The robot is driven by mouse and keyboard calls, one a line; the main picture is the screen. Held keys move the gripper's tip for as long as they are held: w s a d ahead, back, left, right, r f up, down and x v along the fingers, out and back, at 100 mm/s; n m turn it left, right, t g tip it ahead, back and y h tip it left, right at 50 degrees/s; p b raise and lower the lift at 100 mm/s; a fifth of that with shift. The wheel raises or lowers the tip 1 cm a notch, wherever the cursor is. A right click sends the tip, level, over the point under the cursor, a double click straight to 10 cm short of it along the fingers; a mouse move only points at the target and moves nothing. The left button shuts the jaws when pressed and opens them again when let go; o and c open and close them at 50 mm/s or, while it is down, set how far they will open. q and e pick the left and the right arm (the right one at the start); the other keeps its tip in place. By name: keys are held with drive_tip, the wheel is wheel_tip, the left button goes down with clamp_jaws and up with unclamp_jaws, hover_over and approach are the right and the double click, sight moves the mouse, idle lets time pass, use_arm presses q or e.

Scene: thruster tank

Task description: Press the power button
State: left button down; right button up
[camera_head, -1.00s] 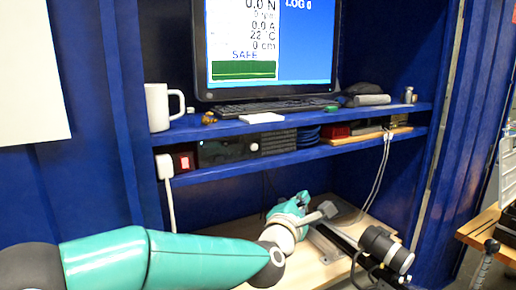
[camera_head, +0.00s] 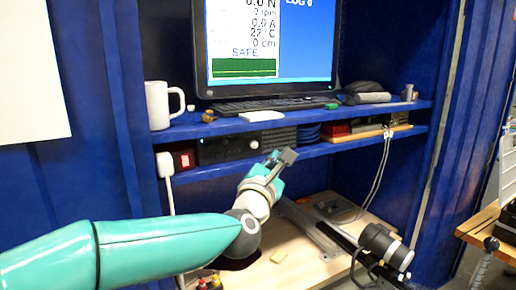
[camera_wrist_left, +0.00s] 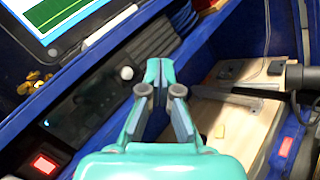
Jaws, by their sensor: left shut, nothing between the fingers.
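A red lit button (camera_head: 185,160) is in a dark housing at the left end of the lower blue shelf. It also shows at the lower left of the left wrist view (camera_wrist_left: 45,164). Beside it stands a black box (camera_head: 222,150) with a white round knob (camera_head: 254,144). The knob also shows in the left wrist view (camera_wrist_left: 127,73). My left gripper (camera_head: 288,156) is shut and empty, in front of the lower shelf and right of the knob in the picture. Its fingertips (camera_wrist_left: 158,70) meet in the wrist view. I cannot tell their exact gap to the shelf. My right gripper is not in view.
A monitor (camera_head: 268,45), keyboard (camera_head: 262,104) and white mug (camera_head: 160,105) are on the upper shelf. A white plug with a cable (camera_head: 165,166) hangs left of the red button. A dark cylindrical device (camera_head: 385,247) sits at the right of the wooden bench (camera_head: 300,262).

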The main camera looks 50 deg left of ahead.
sight(259, 151)
use_arm(q)
drive_tip(key=a, duration=0.2)
drive_tip(key=w+a+b, duration=0.1)
drive_tip(key=a, duration=0.1)
drive_tip(key=w+a+b, duration=0.1)
drive_tip(key=a, duration=0.2)
idle(1.5)
drive_tip(key=shift+w+a+b, duration=0.25)
drive_tip(key=shift+a+b, duration=0.05)
drive_tip(key=shift+b, duration=0.2)
drive_tip(key=shift+w+a, duration=0.1)
